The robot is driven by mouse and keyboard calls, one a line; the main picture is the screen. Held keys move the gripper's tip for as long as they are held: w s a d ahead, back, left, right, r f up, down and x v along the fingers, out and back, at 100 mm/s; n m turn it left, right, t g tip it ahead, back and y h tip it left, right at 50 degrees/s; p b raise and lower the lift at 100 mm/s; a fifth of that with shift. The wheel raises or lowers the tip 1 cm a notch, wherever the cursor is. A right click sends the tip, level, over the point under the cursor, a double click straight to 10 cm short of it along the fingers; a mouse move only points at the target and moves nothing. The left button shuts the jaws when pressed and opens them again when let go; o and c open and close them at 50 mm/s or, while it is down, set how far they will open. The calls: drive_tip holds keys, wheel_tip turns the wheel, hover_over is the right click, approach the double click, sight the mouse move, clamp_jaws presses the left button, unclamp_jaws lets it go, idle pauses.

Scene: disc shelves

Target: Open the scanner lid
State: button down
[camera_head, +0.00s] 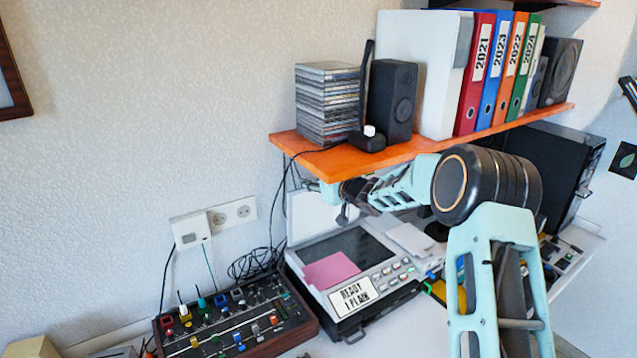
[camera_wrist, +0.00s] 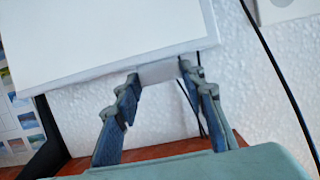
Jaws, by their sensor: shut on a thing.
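The scanner (camera_head: 352,285) stands on the white worktop below the orange shelf. Its lid (camera_head: 308,222) is raised, standing roughly upright at the back of the scanner. The dark glass (camera_head: 350,243) lies uncovered, with a pink sheet (camera_head: 330,270) at its left front. My gripper (camera_head: 343,212) is at the lid's upper right, just under the shelf. In the wrist view, my gripper (camera_wrist: 159,74) is shut on a small grey tab (camera_wrist: 158,72) at the edge of the white lid (camera_wrist: 110,35). The lid's upper part is partly hidden in the head view.
The orange shelf (camera_head: 350,160) is close above my gripper and holds CD cases (camera_head: 327,103), a speaker (camera_head: 392,98) and binders (camera_head: 497,75). A control box with knobs (camera_head: 235,320) stands left of the scanner. Cables hang behind. A black computer case (camera_head: 555,165) is at the right.

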drive_tip(key=shift+w+a+r, duration=0.1)
drive_tip(key=shift+w+r, duration=0.05)
drive_tip(key=shift+r, duration=0.55)
drive_tip(key=c, duration=1.5)
unclamp_jaws()
drive_tip(key=shift+o, duration=1.3)
drive_tip(key=shift+s, duration=0.2)
drive_tip(key=s+d, duration=1)
drive_tip(key=s, duration=0.3)
drive_tip(key=shift+s+r, duration=0.25)
drive_tip(key=shift+r, duration=0.1)
drive_tip(key=shift+d, duration=0.1)
